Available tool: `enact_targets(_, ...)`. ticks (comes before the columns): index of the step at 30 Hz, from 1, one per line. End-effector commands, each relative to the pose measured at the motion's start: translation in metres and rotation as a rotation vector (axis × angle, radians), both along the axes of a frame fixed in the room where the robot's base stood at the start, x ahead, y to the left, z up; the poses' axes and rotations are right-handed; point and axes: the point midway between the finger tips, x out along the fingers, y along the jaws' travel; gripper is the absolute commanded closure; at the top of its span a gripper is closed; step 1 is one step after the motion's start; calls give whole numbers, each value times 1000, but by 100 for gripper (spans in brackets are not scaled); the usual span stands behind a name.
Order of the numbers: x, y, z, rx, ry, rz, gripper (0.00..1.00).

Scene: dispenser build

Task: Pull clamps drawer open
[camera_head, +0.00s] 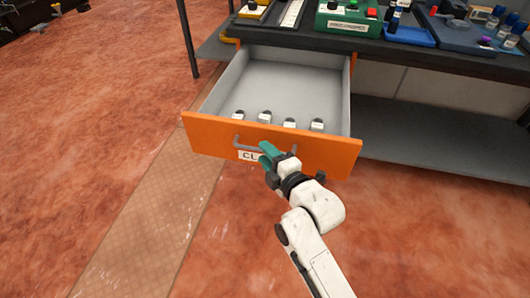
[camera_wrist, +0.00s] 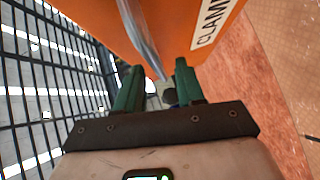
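The clamps drawer (camera_head: 205,137) is pulled out from under the workbench, with an orange front and grey inside. Several small clamps with dark ends and pale bodies (camera_head: 264,116) lie in it near the front. Its white label, partly hidden by my gripper in the head view, reads "CLAM…" in the wrist view (camera_wrist: 212,22). A grey bar handle (camera_head: 247,145) is on the front. My gripper (camera_head: 268,152) is at the handle. In the wrist view its green fingers (camera_wrist: 157,85) stand apart, with the handle (camera_wrist: 145,45) running between them and no clear contact.
The dark workbench top (camera_head: 400,45) carries a green box (camera_head: 348,20), blue trays (camera_head: 408,34) and small bottles. A grey lower shelf (camera_head: 430,145) is right of the drawer. Reddish floor in front is clear, crossed by a tan strip (camera_head: 150,225).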

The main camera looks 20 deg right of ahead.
Motion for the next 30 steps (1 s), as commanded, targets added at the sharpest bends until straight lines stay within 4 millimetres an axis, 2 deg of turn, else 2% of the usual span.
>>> enact_targets(9, -58, -9, 7, -1, 3, 1, 62)
enact_targets(15, -84, -14, 11, -1, 1, 0, 62)
enact_targets(21, -93, -16, 13, 0, 1, 0, 62)
enact_targets(30, -94, -16, 13, 0, 0, 0, 62)
